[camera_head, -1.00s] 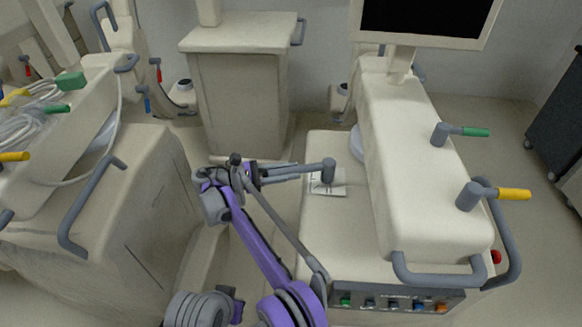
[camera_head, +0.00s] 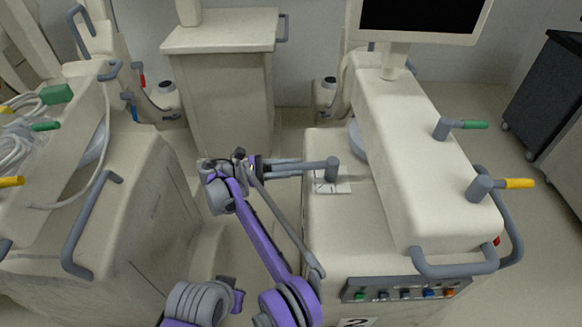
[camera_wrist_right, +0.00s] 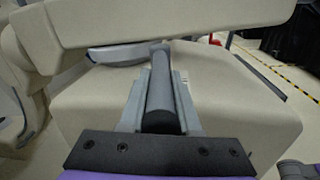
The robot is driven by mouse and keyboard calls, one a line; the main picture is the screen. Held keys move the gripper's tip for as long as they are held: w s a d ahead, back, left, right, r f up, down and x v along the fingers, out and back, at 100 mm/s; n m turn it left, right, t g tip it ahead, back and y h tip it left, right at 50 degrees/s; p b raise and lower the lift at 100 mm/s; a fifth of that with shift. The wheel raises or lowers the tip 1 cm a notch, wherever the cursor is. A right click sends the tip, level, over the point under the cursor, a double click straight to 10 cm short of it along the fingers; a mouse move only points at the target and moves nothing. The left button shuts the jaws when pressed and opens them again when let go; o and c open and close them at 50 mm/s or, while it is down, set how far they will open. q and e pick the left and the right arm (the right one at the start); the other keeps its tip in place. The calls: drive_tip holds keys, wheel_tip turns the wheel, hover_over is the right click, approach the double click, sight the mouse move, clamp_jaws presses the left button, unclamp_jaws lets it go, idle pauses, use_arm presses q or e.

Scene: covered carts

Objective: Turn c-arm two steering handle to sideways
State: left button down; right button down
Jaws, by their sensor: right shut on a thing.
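The steering handle of c-arm two is a grey post (camera_head: 332,168) on the base of the right-hand cart (camera_head: 345,225), with its lever pointing left in the head view. The cart's front bears a label "2" (camera_head: 356,322). My right gripper (camera_head: 290,168) is shut on the lever from the left. In the right wrist view, the dark grey lever (camera_wrist_right: 161,92) lies lengthwise between the two fingers (camera_wrist_right: 160,105), leading away to the post. My left gripper is not in view.
Above the handle is the cart's covered column (camera_head: 410,150) with green (camera_head: 474,125) and yellow (camera_head: 519,183) handles. A covered cart (camera_head: 130,215) stands at left, a cabinet (camera_head: 225,90) behind. A floor gap lies between the two carts.

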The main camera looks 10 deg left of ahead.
drive_tip(key=c, duration=0.6)
unclamp_jaws()
